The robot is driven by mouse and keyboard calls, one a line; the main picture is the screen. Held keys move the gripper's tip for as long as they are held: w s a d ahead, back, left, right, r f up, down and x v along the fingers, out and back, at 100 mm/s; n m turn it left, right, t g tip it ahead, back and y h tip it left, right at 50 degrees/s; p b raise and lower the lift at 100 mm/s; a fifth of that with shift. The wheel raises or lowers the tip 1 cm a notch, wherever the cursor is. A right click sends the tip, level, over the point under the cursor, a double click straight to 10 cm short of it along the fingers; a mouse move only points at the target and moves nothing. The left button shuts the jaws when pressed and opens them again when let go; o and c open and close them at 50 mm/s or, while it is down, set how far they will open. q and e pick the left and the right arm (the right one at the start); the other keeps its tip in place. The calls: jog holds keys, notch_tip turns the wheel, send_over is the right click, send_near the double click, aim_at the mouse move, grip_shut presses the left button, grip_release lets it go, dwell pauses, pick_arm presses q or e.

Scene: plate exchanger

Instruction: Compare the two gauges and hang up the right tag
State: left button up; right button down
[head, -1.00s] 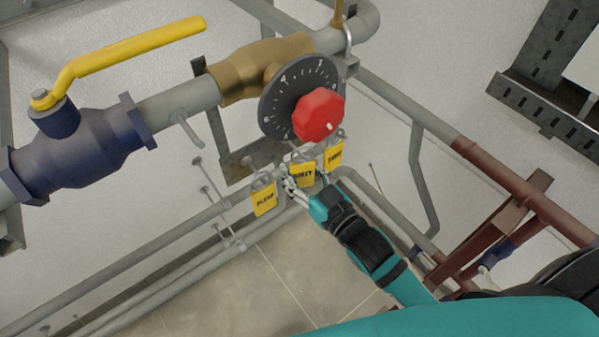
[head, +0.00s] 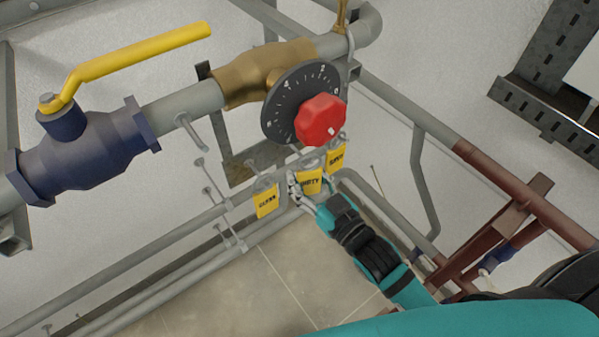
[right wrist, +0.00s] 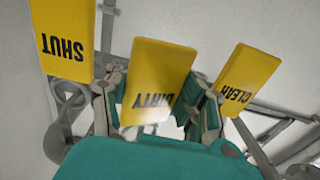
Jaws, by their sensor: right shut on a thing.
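Three yellow tags hang in a row below the red knob in the head view: the CLEAN tag (head: 266,202) at left, the DIRTY tag (head: 309,182) in the middle and the SHUT tag (head: 337,157) at right. My right gripper (head: 296,188) is at the DIRTY tag. In the right wrist view, the gripper (right wrist: 155,105) has its fingers on either side of the DIRTY tag (right wrist: 157,80) and is shut on it. The SHUT tag (right wrist: 62,38) and the CLEAN tag (right wrist: 247,82) are beside it. No gauge can be made out. My left gripper is out of view.
A black dial with a red knob (head: 320,119) sits on a brass valve (head: 250,75) just above the tags. A blue valve (head: 85,155) with a yellow lever (head: 140,55) is at left. Grey pipes and red-brown pipes (head: 520,185) surround the arm.

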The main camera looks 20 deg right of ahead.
aim_at(308, 184)
jog(key=shift+r+p+v, duration=0.1)
jog(key=shift+p+v, duration=0.25)
jog(key=shift+v, duration=1.2)
jog(key=shift+r+p+v, duration=0.15)
jog(key=shift+p+v, duration=0.15)
jog(key=shift+v, duration=1.25)
